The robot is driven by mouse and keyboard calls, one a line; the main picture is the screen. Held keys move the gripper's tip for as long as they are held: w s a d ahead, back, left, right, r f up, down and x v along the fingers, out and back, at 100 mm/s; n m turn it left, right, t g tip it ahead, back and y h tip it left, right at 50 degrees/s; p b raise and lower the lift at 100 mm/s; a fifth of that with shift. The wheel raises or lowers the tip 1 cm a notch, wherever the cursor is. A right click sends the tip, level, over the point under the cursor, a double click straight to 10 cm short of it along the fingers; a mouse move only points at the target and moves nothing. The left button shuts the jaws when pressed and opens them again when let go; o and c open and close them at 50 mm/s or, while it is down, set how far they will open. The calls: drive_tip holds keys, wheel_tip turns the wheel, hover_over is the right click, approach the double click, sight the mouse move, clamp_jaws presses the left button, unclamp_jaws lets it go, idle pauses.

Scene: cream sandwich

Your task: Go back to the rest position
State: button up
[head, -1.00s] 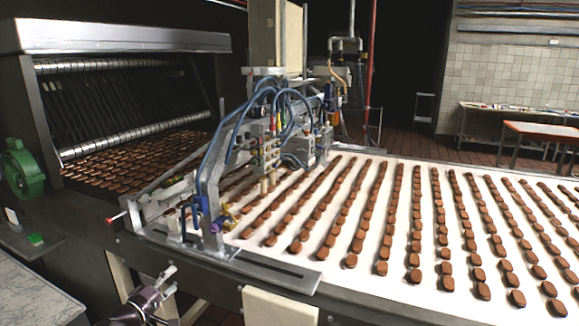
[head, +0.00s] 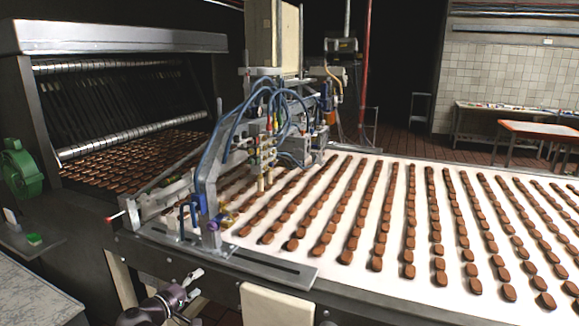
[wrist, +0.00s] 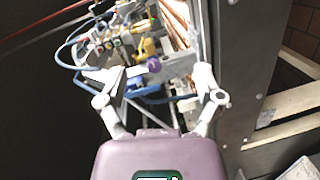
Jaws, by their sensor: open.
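My gripper (head: 193,285) is low at the front of the machine in the head view, below the edge of the conveyor's metal frame. Its two fingers are apart and nothing is between them. In the wrist view my gripper (wrist: 160,88) also shows open and empty, with a finger on each side. Beyond the fingers is the depositing head (wrist: 130,45) with its hoses and a purple knob. The depositing head (head: 262,150) stands over the belt in the head view.
A white conveyor belt (head: 400,215) carries many rows of brown biscuits. An oven-like metal housing (head: 120,38) is at the left. A green motor (head: 20,168) and a grey worktop (head: 35,295) are at the lower left. Tables (head: 540,130) stand at the back right.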

drive_tip(key=d+f+m+g+y+p, duration=0.1)
drive_tip(key=d+f+m+g, duration=0.2)
drive_tip(key=d, duration=0.8)
drive_tip(key=s+d+f+m+g+y+p, duration=0.1)
drive_tip(key=d+f+g, duration=0.35)
drive_tip(key=d, duration=0.65)
drive_tip(key=d+f+m+g+p, duration=0.1)
drive_tip(key=d+f+m+g, duration=0.25)
drive_tip(key=d, duration=0.75)
drive_tip(key=s+d+m+g+y+p, duration=0.1)
drive_tip(key=s+d+m+g+y, duration=0.1)
drive_tip(key=s+d+y, duration=0.4)
drive_tip(key=s+d+g, duration=0.1)
drive_tip(key=d, duration=0.1)
drive_tip(key=shift+s+d+f, duration=0.25)
drive_tip(key=shift+d+f, duration=0.05)
